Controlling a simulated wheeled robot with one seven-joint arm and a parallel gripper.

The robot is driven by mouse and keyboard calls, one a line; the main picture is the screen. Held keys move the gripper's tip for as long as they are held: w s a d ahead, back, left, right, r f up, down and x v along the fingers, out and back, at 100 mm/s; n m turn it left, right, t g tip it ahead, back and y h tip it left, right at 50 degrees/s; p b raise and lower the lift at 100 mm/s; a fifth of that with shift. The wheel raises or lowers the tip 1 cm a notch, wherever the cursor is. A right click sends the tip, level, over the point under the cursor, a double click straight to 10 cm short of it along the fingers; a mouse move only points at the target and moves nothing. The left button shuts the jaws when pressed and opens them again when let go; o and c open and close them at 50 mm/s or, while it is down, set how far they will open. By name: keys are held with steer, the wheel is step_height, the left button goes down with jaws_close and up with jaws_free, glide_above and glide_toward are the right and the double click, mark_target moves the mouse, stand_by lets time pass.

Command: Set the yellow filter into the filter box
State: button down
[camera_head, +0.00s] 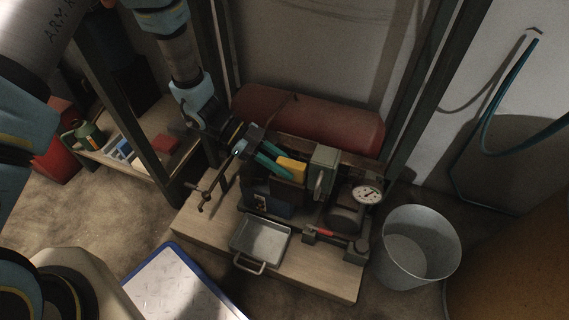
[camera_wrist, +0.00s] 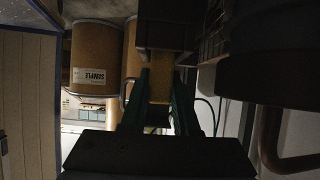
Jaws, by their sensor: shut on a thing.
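The yellow filter (camera_head: 292,167) is in my gripper (camera_head: 274,164), at the top of a dark box (camera_head: 287,190) that looks like the filter box. In the head view, the green fingers come in from the left and meet the filter's left side.
A grey-green unit with a handle (camera_head: 323,170) and a round gauge (camera_head: 367,194) stand close to the right. A metal tray (camera_head: 260,239) and a red-handled tool (camera_head: 324,233) lie in front on the wooden bench (camera_head: 205,230). A red cylinder (camera_head: 310,120) lies behind. A metal bucket (camera_head: 421,245) stands at the right.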

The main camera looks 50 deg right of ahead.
steer(key=shift+f, duration=0.4)
steer(key=c, duration=0.6)
jaws_free()
steer(key=shift+r, duration=0.1)
steer(key=p+v, duration=0.3)
steer(key=v, duration=0.7)
steer(key=shift+w+a+r, duration=0.1)
steer(key=shift+w+a, duration=0.1)
steer(key=shift+w, duration=0.15)
